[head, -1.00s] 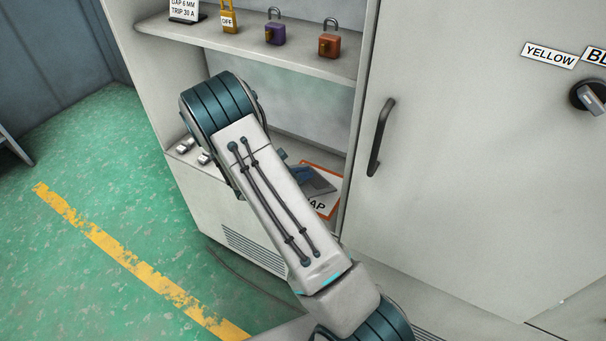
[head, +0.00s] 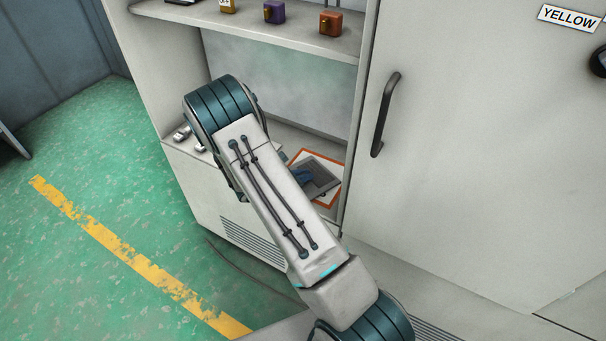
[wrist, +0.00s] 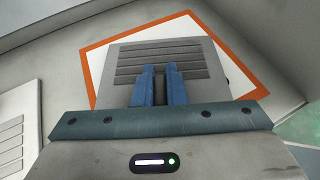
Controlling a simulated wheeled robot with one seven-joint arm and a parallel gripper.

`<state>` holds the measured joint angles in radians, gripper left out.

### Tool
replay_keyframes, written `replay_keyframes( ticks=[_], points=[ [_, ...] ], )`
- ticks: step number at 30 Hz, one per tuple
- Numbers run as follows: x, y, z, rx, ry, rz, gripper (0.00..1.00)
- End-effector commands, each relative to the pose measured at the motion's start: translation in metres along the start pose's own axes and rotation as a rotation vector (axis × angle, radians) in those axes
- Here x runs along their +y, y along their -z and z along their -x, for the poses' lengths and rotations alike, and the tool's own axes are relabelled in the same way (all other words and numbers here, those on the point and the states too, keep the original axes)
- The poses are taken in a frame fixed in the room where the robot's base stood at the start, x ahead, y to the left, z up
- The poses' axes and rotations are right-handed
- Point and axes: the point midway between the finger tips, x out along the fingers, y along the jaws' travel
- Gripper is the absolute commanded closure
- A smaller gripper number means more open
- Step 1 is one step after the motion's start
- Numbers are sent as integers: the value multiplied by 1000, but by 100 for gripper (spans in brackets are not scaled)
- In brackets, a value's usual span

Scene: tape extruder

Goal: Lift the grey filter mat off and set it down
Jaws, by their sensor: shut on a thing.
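The grey filter mat (head: 328,182) is a flat grey plate over the orange-bordered white card in the cabinet's lower bay. In the wrist view the mat (wrist: 205,60) shows dark slats across its face, with the card's border around it. My gripper (wrist: 158,72) has its blue fingers shut on a part of the mat near its middle. In the head view the blue fingers show over the mat, partly behind my arm. The mat looks nearly flat on the card; whether it touches cannot be told.
The orange-bordered card (wrist: 96,55) lies on the lower shelf, its lettering covered. A pale slatted panel (wrist: 14,120) is at the left in the wrist view. Padlocks (head: 274,12) stand on the shelf above. A cabinet door with a dark handle (head: 384,115) is at the right.

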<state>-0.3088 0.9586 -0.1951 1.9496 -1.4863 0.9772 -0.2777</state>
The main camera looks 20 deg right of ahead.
Motion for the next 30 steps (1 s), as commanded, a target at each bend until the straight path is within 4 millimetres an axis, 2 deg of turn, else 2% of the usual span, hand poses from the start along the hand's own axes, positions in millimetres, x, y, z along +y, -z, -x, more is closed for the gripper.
replay_keyframes(
  ticks=[4,5,7,16,20,23,30],
  points=[
    [0,0,0,1,0,0,100],
    [0,0,0,1,0,0,84],
    [0,0,0,1,0,1,64],
    [0,0,1,1,-1,1,64],
    [1,0,12,1,-3,2,64],
    [1,0,29,2,-5,2,64],
    [0,0,85,2,-5,0,64]
  ],
)
